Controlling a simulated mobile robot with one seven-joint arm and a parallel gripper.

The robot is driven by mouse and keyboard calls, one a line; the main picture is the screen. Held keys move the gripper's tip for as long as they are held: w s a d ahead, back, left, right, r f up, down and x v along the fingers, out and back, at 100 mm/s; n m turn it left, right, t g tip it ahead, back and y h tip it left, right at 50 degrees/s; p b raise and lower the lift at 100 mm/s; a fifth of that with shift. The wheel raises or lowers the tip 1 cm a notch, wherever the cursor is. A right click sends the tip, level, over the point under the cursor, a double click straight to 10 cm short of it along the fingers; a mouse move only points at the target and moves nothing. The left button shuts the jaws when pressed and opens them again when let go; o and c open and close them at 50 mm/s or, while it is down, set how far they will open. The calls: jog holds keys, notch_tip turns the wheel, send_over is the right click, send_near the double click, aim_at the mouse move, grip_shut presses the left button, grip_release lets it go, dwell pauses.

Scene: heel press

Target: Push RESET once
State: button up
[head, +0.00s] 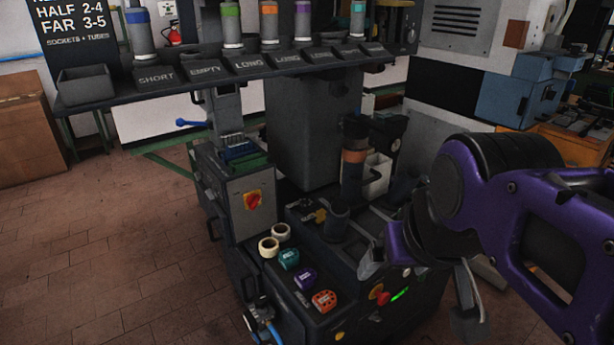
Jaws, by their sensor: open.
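No RESET lettering is readable in the head view, so I cannot tell which control is RESET. A red button (380,294) sits on the front of the dark press machine (330,262), beside a small lit green display (400,294). A yellow button (340,336) shows lower on the same front, near the bottom edge. My gripper (420,288) hangs above and right of the red button, its grey fingers apart and nothing seen between them. I cannot tell whether it touches the machine. My purple arm covers the right side.
A red rotary switch (253,200) is on a grey box at the left. A labelled shelf (230,72) with several tubes crosses above. Floor at the left is clear.

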grip_shut()
dwell(1.5)
